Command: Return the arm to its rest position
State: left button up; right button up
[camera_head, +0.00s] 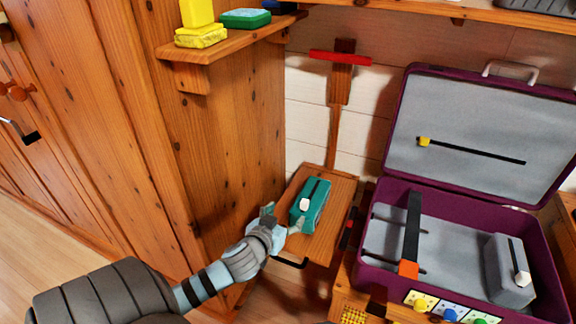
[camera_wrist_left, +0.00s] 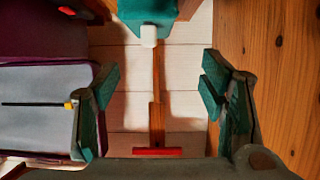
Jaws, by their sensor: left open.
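My left arm comes in from the lower left in the head view. Its gripper (camera_head: 283,216) is open at the near left edge of a small wooden stand (camera_head: 334,215). A teal box (camera_head: 318,205) with a dark slot and a white knob sits on the stand, just beyond the fingers. In the left wrist view the open fingers (camera_wrist_left: 158,78) have nothing between them but the view of the wall behind. The teal box (camera_wrist_left: 148,12) shows at the top edge there, beyond the fingertips. My right gripper is in neither view.
An open purple suitcase (camera_head: 370,235) with a grey box (camera_head: 497,265) inside stands at the right. A tall wooden cabinet (camera_head: 235,130) is close at the left. A shelf (camera_head: 215,50) with yellow and green items juts out above. A red-topped wooden piece (camera_head: 341,58) is at the wall.

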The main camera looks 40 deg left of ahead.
pick_arm(q)
jog(key=s+f+m+g+h+p, duration=0.15)
jog(key=s+f+g+p, duration=0.45)
jog(key=s+f+p, duration=0.6)
jog(key=s+d+f+g+p, duration=0.2)
jog(key=s+d, duration=0.2)
jog(key=s, duration=0.4)
jog(key=s+d+f+m+g+h+p, duration=0.1)
jog(key=s+d+f+p, duration=0.2)
jog(key=s, duration=0.6)
jog(key=s+d+f+m+g+h+p, duration=0.1)
jog(key=s+d+f+g+p, duration=0.1)
jog(key=s+d, duration=0.3)
jog(key=s+f, duration=0.1)
jog(key=s, duration=0.2)
jog(key=shift+s+d+f+g+p, duration=0.2)
jog(key=shift+g+p, duration=0.1)
jog(key=shift+p, duration=0.1)
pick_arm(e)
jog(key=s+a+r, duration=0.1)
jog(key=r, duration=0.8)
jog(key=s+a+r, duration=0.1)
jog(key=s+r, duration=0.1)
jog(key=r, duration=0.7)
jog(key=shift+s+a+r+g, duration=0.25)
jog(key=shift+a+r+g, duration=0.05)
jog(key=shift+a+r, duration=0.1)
pick_arm(q)
jog(key=shift+m, duration=0.25)
